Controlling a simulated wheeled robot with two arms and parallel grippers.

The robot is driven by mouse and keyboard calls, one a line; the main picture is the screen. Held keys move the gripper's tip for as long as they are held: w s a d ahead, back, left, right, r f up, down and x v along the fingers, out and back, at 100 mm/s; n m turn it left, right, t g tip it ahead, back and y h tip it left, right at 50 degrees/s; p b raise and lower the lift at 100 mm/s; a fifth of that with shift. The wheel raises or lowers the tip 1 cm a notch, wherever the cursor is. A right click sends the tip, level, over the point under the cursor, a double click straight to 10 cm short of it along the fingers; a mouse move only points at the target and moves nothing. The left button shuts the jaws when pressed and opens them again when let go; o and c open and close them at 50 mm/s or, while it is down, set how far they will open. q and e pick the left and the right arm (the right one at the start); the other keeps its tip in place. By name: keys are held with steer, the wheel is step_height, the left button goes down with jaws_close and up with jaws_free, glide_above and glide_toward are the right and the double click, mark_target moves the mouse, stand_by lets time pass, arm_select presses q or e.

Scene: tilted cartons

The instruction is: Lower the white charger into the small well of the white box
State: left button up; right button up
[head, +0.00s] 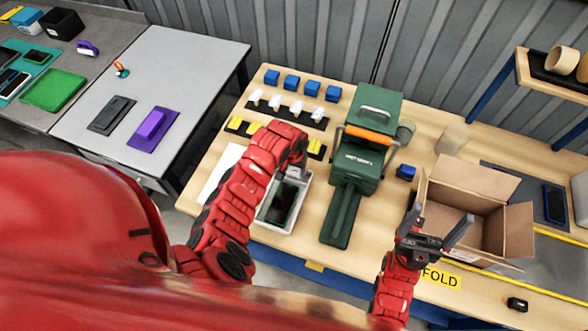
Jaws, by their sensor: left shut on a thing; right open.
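The white box (266,222) stands open on the wooden bench with a dark phone (283,205) lying in it. My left gripper (298,170) points down over the far end of the box. It is shut on the white charger, but my arm and the gripper hide most of the grip. The small well is also hidden, so I cannot tell whether the charger touches it. My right gripper (440,232) is open and empty in front of the brown carton.
A green press (355,170) stands just right of the white box. Behind are rows of white chargers (296,107), yellow pieces (234,123) and blue blocks (291,82). An open brown carton (465,190) is at right; a white sheet (222,172) lies left of the box.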

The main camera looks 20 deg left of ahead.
arm_select(q)
steer(key=shift+f+b, duration=0.6)
steer(key=shift+f, duration=0.2)
stand_by(0.4)
stand_by(0.4)
steer(key=o, duration=1.4)
steer(key=shift+c, duration=1.2)
steer(key=shift+r, duration=0.1)
steer(key=shift+r+p, duration=2.25)
steer(key=shift+r, duration=1.25)
